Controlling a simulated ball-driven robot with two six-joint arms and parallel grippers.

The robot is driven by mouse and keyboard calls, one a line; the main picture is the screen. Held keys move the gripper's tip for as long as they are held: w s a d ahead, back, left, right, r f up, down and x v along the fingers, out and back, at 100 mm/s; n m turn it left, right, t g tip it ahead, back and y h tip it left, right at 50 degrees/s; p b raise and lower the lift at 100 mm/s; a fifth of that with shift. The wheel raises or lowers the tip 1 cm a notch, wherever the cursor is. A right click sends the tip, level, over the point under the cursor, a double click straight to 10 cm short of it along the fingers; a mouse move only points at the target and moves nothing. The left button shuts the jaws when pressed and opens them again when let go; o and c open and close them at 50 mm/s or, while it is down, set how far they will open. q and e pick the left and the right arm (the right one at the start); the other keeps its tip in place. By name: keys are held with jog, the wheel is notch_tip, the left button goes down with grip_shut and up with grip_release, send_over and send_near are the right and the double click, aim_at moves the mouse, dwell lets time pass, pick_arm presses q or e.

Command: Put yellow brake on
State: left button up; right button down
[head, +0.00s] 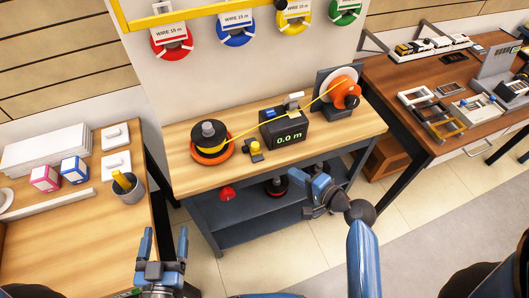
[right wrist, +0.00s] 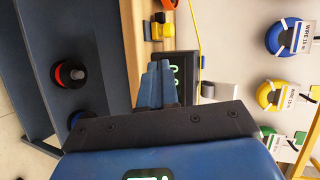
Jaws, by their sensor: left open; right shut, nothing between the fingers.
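The yellow brake (head: 255,147) is a small yellow block on a dark base on the middle bench, between the spool and the counter box. In the right wrist view, the yellow brake (right wrist: 158,31) shows beyond my fingertips. Whether it is on or off, I cannot tell. The yellow wire spool (head: 209,140) sits on an orange disc to its left. My right gripper (head: 302,178) is shut and empty in front of the bench edge, apart from the brake; its closed fingers also show in the right wrist view (right wrist: 160,72). My left gripper (head: 164,240) is open and empty at lower left.
The black counter box (head: 284,132) reads 0.0 m. Yellow wire (head: 316,97) runs above it to an orange wheel (head: 346,93). Spools stand on the bench's lower shelf (head: 240,228). A grey cup (head: 130,191) and boxes are on the left table; wire reels hang behind.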

jog(key=p, duration=0.3)
send_near(261, 150)
jog(key=w+a, duration=0.2)
jog(key=a, duration=0.1)
jog(key=w+a, duration=0.1)
jog(key=a, duration=0.1)
jog(key=shift+w+a, duration=0.1)
jog(key=shift+w, duration=0.3)
jog(key=shift+w+a+b, duration=0.3)
jog(key=shift+w+b, duration=0.1)
jog(key=shift+w, duration=0.55)
jog(key=shift+w+a+b, duration=0.3)
jog(key=shift+w+b, duration=0.05)
jog(key=shift+w, duration=0.6)
jog(key=shift+s+r, duration=0.1)
jog(key=shift+r, duration=0.05)
